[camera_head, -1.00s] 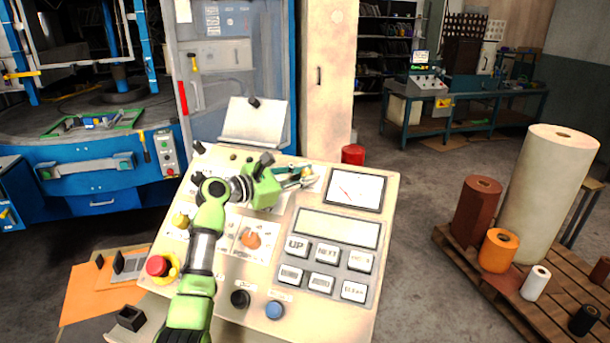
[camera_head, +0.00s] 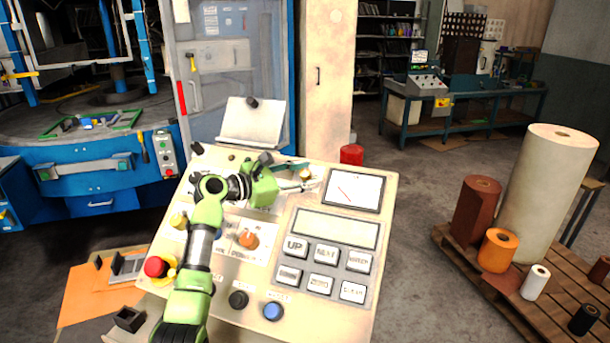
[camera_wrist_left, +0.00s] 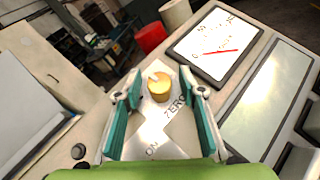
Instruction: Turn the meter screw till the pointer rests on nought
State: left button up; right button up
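The meter screw is a small brass knob (camera_wrist_left: 159,88) with a pale mark on top, beside the word ZERO. It also shows in the head view (camera_head: 305,174), left of the meter. The meter (camera_head: 353,190) has a white face, dark frame and thin red pointer (camera_wrist_left: 220,51); its scale marks are too small to read. My left gripper (camera_head: 300,179) is over the panel's upper part. In the left wrist view its green fingers (camera_wrist_left: 161,89) stand apart on either side of the knob, with a gap visible on both sides. My right gripper is out of view.
The sloping control panel (camera_head: 345,268) carries a blank display (camera_head: 337,228), several white buttons, an orange knob (camera_head: 249,240) and a red emergency button (camera_head: 155,267). A white sheet on a stand (camera_head: 252,122) rises behind the panel. A red cylinder (camera_head: 351,154) stands beyond it.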

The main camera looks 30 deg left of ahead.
pick_arm(q)
jog(key=v, duration=1.2)
